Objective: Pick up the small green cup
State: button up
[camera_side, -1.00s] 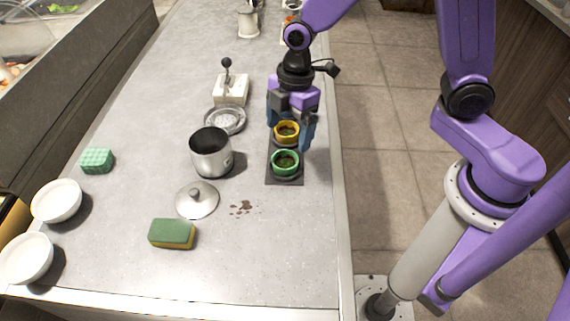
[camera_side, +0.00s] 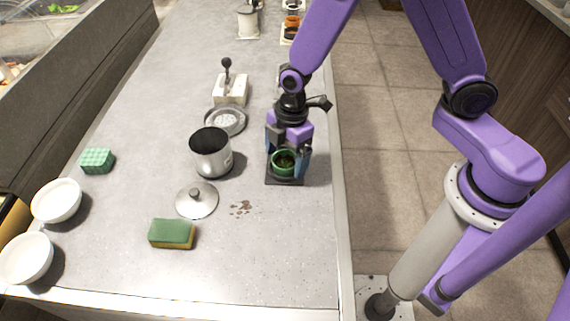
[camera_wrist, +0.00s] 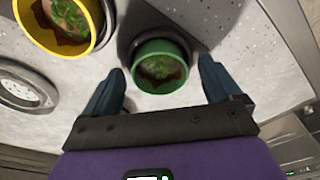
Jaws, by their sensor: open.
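The small green cup (camera_side: 284,162) stands upright on a dark tray (camera_side: 285,182), with reddish-brown sauce and green bits inside. In the wrist view the green cup (camera_wrist: 160,66) lies just ahead of and between my two blue fingertips. My gripper (camera_side: 287,168) is open around the cup's sides in the side view, with a gap to each side in the wrist view (camera_wrist: 162,72). A yellow cup (camera_wrist: 62,24) with similar contents shows at upper left in the wrist view; in the side view my gripper hides it.
A steel pot (camera_side: 210,152) stands left of the tray, with its lid (camera_side: 197,200) in front. A sponge (camera_side: 172,234) and brown spill spots (camera_side: 241,207) lie nearer. White bowls (camera_side: 56,200) are at the left edge. The counter's front right is clear.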

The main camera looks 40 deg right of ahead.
jog(key=shift+c, duration=0.3)
jog(key=c, duration=1)
jog(key=shift+c, duration=0.2)
jog(key=shift+r, duration=0.75)
jog(key=s+d+r, duration=0.6)
jog(key=s+r, duration=0.5)
jog(key=s, duration=0.1)
jog(key=shift+s+r, duration=0.3)
jog(key=shift+d, duration=0.1)
